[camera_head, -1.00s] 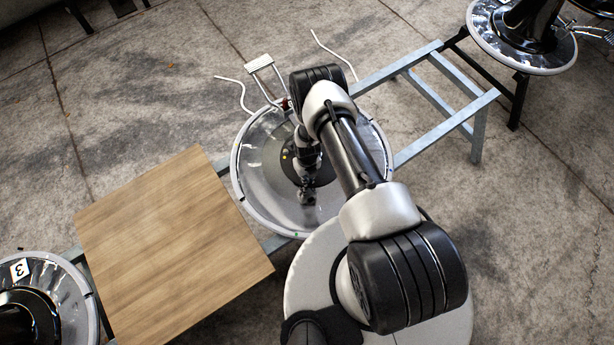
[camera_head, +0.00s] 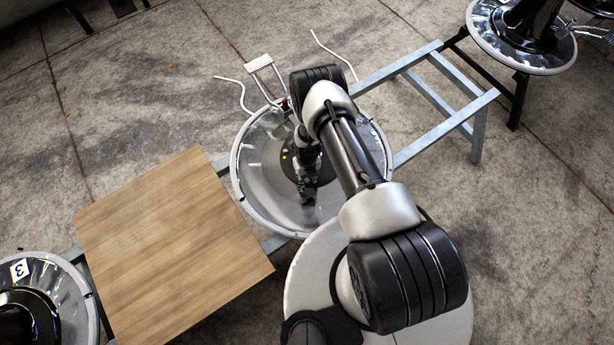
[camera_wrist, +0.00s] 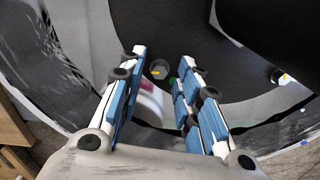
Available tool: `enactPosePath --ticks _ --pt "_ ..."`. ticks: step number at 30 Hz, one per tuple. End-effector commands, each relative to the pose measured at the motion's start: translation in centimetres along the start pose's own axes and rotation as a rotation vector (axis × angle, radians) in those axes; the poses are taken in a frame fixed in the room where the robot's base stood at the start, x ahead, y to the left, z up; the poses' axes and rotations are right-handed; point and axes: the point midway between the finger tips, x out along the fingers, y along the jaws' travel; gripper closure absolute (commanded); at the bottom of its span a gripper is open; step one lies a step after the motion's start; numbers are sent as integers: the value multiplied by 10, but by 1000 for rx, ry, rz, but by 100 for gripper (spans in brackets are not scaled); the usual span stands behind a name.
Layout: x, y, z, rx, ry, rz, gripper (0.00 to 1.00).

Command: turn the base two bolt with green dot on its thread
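The middle round base (camera_head: 241,190), shiny grey with a clear rim, lies under my arm in the head view. My gripper (camera_head: 307,198) is over its dish, near the dark hub. In the wrist view my gripper (camera_wrist: 158,66) is open, with its blue-padded fingers apart. A dark bolt head with a yellow mark (camera_wrist: 159,70) shows beyond the gap between the fingertips. A small green spot (camera_wrist: 173,82) shows beside the right finger, which partly hides it. Another bolt with a yellow mark (camera_wrist: 280,77) is at the right. I cannot make out any bolt's thread.
A wooden board (camera_head: 170,245) lies left of the base. A grey metal frame (camera_head: 425,90) runs to the upper right. Another base marked 3 (camera_head: 35,270) is at the lower left, and one (camera_head: 520,45) at the upper right. A footrest bar (camera_head: 259,63) stands behind the middle base.

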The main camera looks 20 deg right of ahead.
Motion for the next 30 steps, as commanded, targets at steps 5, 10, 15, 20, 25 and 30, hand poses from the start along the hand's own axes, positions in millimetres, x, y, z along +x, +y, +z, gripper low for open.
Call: enactPosePath --ticks 5,10,15,20,25,30 --pt "0 0 0 -1 0 0 64" --pt "-1 0 0 -1 0 0 64" --pt "-18 0 1 -1 -1 0 64" --pt "-52 0 1 -1 -3 0 64" --pt "-87 0 1 0 -2 0 64" --pt "-111 0 1 0 -1 0 64"
